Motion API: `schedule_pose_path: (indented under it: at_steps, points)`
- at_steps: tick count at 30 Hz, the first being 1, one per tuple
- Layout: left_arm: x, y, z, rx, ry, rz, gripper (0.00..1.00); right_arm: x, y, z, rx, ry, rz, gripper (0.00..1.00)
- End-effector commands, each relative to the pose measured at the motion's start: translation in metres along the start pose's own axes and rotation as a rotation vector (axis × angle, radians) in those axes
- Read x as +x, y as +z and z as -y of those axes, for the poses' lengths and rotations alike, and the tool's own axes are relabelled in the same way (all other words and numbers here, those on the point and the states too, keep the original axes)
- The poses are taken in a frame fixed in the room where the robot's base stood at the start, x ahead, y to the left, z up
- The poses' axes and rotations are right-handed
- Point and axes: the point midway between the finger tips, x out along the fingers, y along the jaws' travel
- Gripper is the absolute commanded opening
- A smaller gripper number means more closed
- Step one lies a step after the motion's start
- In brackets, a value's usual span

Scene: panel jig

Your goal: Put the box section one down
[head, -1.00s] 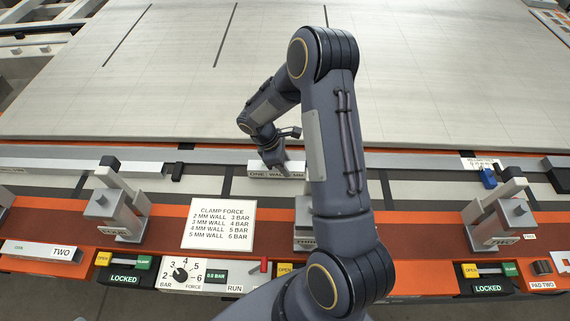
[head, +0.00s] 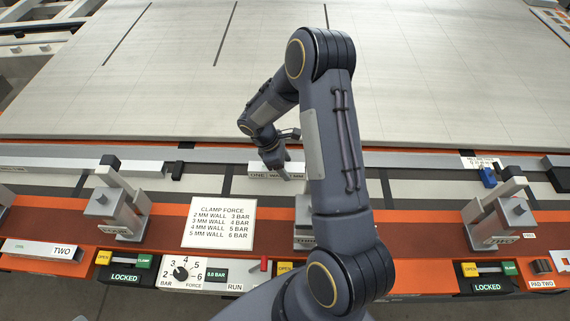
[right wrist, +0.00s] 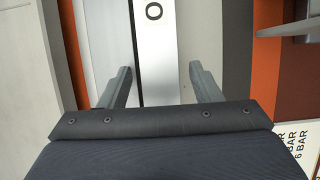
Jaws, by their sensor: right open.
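Box section one (head: 261,174), a pale bar with a "ONE" wall label, lies level on the jig bed just in front of the big panel. In the right wrist view the bar (right wrist: 155,45) shows a black "O" on its light face and runs between my fingers. My right gripper (head: 281,169) is over the bar in the head view. In the right wrist view the right gripper (right wrist: 161,84) is open, one finger on each side of the bar, with gaps visible. The far end of the bar is partly hidden by my right arm. My left gripper is not in view.
Clamps stand at the left (head: 117,210) and right (head: 498,215); another is mostly behind my arm. A clamp force card (head: 218,226) and a dial panel (head: 190,274) are in front. A bar marked TWO (head: 40,250) lies front left. The large panel (head: 440,80) fills the back.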

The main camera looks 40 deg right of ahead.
Motion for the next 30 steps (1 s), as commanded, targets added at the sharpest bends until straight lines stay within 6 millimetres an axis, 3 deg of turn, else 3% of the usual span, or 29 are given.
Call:
schedule_pose_path:
  at_steps: [15, 23, 26, 30]
  points:
    - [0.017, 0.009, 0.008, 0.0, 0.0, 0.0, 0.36, -0.098, -0.001, -0.001, 0.0, 0.004, -0.004, 0.58]
    - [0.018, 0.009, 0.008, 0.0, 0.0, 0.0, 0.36, -0.124, 0.004, 0.003, 0.018, 0.001, -0.018, 0.58]
    - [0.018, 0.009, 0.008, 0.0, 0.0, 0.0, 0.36, -0.14, 0.016, 0.015, 0.079, -0.005, -0.076, 0.58]
    - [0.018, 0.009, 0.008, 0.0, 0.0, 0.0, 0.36, -0.17, 0.044, 0.051, 0.242, -0.028, -0.232, 0.58]
